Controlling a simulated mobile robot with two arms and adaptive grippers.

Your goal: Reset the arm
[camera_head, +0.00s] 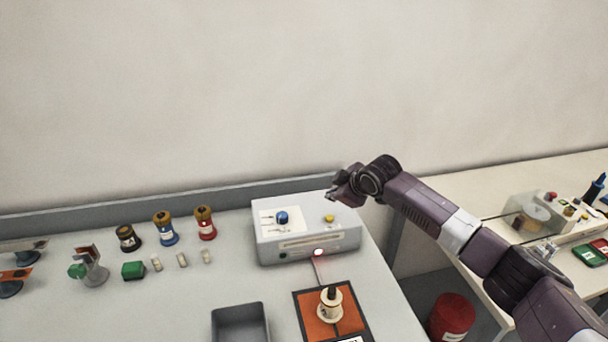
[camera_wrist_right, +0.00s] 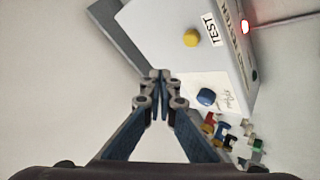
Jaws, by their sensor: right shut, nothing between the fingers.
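My right arm comes in from the right in the head view. Its gripper (camera_head: 338,196) hangs over the back right corner of the white tester box (camera_head: 310,240), near the yellow button (camera_head: 329,218). In the right wrist view the two fingers of the gripper (camera_wrist_right: 160,76) meet at the tips, shut and empty. The tester box (camera_wrist_right: 165,20) lies beyond them, with its blue knob (camera_wrist_right: 205,96) and yellow button (camera_wrist_right: 191,38). A red light (camera_head: 318,252) glows on the front of the box. My left gripper is not in view.
A bushing (camera_head: 330,304) stands on an orange pad (camera_head: 311,318) in front of the box. A grey tray (camera_head: 240,308) is to its left. Several coloured bushings and small parts stand on the left of the table. A second table (camera_head: 470,195) and a red bin (camera_head: 453,316) are at right.

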